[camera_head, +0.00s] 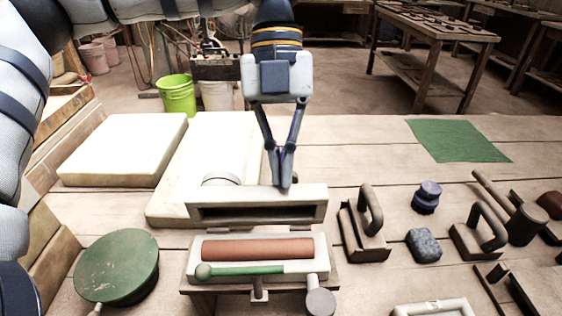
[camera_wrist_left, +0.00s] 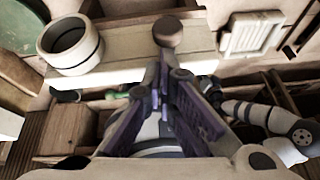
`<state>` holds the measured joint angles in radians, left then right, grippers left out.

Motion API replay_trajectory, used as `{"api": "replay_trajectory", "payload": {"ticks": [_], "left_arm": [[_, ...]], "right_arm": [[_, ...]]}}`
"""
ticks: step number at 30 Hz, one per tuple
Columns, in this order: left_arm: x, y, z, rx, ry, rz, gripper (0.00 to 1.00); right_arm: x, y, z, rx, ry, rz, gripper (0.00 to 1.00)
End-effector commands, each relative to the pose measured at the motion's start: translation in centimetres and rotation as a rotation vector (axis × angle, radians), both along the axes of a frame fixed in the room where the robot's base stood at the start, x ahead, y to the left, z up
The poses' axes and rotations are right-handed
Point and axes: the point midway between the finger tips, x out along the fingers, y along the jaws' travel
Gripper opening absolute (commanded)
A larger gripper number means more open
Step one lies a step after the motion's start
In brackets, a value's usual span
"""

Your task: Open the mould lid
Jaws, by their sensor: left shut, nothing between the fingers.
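The mould (camera_head: 192,268) sits on a small wooden stand at the lower middle of the head view, with a reddish-brown clay slab (camera_head: 258,249) showing in it. The pale mould lid (camera_head: 318,207) stands raised behind it, its hollow side facing me. In the left wrist view a pale slab (camera_wrist_left: 125,58) that appears to be the lid lies beyond the fingers. My left gripper (camera_head: 285,185) is shut and empty, fingertips at the lid's upper edge; contact is unclear. It also shows in the left wrist view (camera_wrist_left: 165,70). My right gripper is not in view.
A green-handled tool (camera_head: 235,270) lies along the mould's front. A round green turntable (camera_head: 117,267) stands left, pale slabs (camera_head: 125,148) behind it. Handled blocks (camera_head: 365,235) and a blue sponge-like block (camera_head: 424,245) are to the right. A green cloth (camera_head: 458,140) lies behind them, with bare table around it.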

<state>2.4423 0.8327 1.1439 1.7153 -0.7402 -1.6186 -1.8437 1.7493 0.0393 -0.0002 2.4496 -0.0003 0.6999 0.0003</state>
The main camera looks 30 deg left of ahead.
Motion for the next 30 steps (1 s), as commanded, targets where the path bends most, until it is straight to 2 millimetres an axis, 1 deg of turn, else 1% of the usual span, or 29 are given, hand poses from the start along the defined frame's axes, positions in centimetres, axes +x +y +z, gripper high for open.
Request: {"api": "replay_trajectory", "payload": {"ticks": [3, 6, 17, 20, 27, 29, 30], "left_arm": [[0.8, 0.5, -0.3, -0.047, 0.072, 0.004, 0.00], [1.1, 0.7, -0.5, -0.070, 0.103, 0.002, 0.00], [1.2, 0.8, -0.2, -0.073, 0.104, 0.001, 0.00], [1.8, 1.2, 1.0, -0.073, 0.103, 0.002, 0.00], [4.8, 3.3, 6.9, -0.072, 0.101, 0.005, 0.00], [5.3, 3.8, 8.1, -0.073, 0.102, 0.004, 0.00], [5.4, 3.9, 8.4, -0.068, 0.109, 0.001, 0.00]], "right_arm": [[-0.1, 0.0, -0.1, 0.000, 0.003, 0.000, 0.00], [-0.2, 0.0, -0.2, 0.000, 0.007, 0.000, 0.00], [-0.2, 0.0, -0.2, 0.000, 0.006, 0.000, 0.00], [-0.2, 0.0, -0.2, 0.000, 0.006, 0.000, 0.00], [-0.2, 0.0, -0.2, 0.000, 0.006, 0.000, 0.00], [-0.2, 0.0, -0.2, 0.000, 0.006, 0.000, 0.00], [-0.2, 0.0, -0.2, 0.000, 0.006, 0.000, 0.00]]}}
